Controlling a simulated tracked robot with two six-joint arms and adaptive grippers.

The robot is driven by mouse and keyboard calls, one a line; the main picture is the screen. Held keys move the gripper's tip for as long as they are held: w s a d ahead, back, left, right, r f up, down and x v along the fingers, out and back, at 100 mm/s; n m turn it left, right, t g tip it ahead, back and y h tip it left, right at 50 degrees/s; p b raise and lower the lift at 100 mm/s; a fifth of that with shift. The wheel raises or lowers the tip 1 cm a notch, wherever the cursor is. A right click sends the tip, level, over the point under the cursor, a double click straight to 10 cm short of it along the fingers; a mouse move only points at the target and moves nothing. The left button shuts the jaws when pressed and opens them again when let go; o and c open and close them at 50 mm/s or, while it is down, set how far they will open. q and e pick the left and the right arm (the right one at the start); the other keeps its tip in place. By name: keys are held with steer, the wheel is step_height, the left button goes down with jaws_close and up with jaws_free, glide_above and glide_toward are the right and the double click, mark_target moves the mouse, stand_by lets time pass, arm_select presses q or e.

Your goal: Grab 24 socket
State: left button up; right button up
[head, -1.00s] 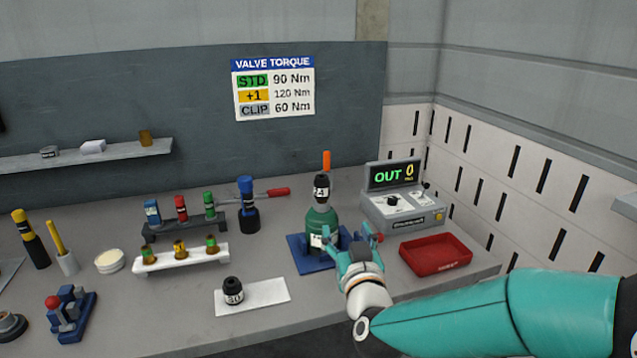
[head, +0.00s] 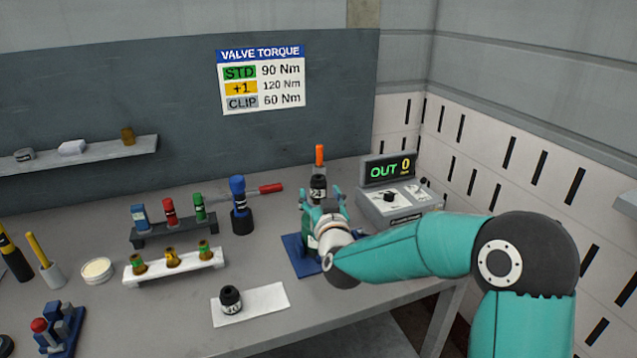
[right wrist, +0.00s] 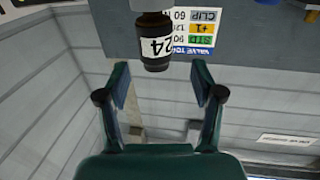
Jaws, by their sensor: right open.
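Nothing is between the fingers there. My left gripper is not in view.
Another black socket (head: 231,300) stands on a white mat (head: 262,303) nearer the front. A white rack (head: 175,265) and a dark rack (head: 172,234) hold small coloured parts to the left. A control box (head: 395,207) reading OUT 0 stands right of my gripper.

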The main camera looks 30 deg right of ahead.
mark_target(320, 185)
steer(key=p+x, duration=0.1)
steer(key=x, duration=0.2)
steer(key=p+x, duration=0.1)
steer(key=x, duration=0.1)
steer(key=shift+d+r+p, duration=0.25)
steer(key=shift+r+p, duration=0.05)
steer(key=shift+p, duration=0.05)
steer(key=shift+w+d+f, duration=0.1)
steer(key=shift+w+d, duration=0.05)
steer(key=shift+w, duration=0.15)
steer(key=shift+c, duration=0.2)
jaws_close()
steer(key=shift+r, duration=0.2)
